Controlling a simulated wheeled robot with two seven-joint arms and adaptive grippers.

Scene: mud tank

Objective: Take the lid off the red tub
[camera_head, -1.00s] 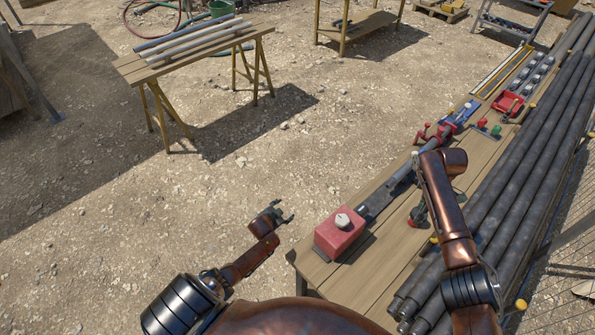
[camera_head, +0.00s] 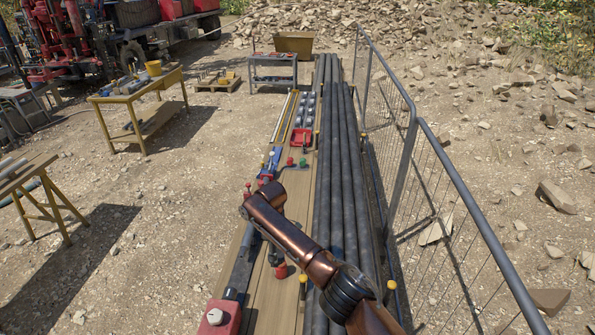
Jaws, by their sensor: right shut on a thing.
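The small red tub (camera_head: 281,271) stands on the wooden bench, left of the dark pipes. My right arm reaches in from the lower right and bends down over the bench. My right gripper (camera_head: 275,257) is small and dark, at the top of the red tub, partly hidden by my own forearm. It is shut on the tub's lid, which is too small and covered to make out clearly. I cannot tell whether the lid still touches the tub. My left gripper is out of view.
A red box with a pale knob (camera_head: 224,318) sits at the bench's near end. Long dark pipes (camera_head: 345,180) run along the right side, with a mesh fence (camera_head: 440,200) beyond. A red tray (camera_head: 301,139) and small coloured items lie farther along the wooden bench (camera_head: 273,300).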

